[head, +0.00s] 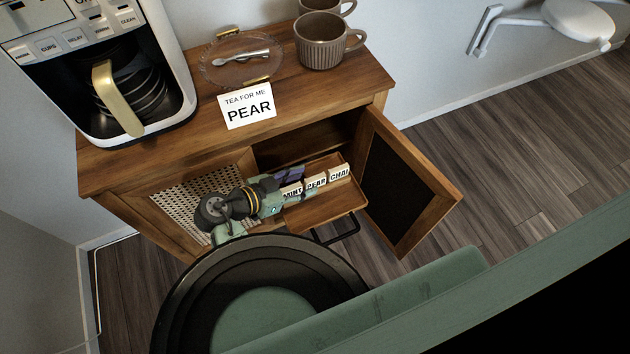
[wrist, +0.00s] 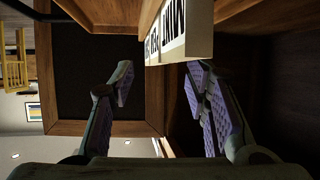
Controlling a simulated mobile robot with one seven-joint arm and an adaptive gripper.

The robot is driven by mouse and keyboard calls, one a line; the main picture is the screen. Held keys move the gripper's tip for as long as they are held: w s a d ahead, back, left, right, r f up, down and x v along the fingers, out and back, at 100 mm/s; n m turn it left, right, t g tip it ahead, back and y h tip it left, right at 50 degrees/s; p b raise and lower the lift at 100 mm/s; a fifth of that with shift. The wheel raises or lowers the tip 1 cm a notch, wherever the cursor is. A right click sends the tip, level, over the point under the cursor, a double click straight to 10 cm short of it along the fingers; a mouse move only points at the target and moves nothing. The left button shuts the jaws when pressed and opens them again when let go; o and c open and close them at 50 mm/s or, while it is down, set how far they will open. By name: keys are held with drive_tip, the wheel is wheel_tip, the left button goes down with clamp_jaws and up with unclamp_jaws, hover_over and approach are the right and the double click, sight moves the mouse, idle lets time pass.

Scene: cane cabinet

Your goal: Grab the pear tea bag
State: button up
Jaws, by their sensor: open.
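The pear tea bag (head: 316,181) shows as a white "PEAR" label in the middle of a row in a wooden pull-out tray (head: 325,207) at the open cabinet. The mint tea bag (head: 292,190) is to its left and the chai tea bag (head: 340,173) to its right. My gripper (head: 288,179) is at the mint end of the row. In the wrist view, my open gripper (wrist: 162,84) has its fingers spread wide with nothing between the tips. The mint label (wrist: 174,25) is nearest at the top, with the pear label (wrist: 153,42) beyond it.
The cabinet door (head: 408,185) stands open right of the tray. On the cabinet top (head: 215,145) are a coffee maker (head: 120,75), a glass plate with a spoon (head: 242,60), brown mugs (head: 322,42) and a "TEA FOR ME PEAR" card (head: 247,106). A dark handle (head: 338,237) is below the tray.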

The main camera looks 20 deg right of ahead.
sight(313, 179)
drive_tip(key=p+x, duration=0.1)
drive_tip(key=x, duration=0.2)
drive_tip(key=shift+d, duration=0.45)
drive_tip(key=shift+w+d+f+p, duration=0.2)
drive_tip(key=shift+d+f+p, duration=0.15)
drive_tip(key=shift+d, duration=0.15)
drive_tip(key=shift+c, duration=0.4)
drive_tip(key=c, duration=0.9)
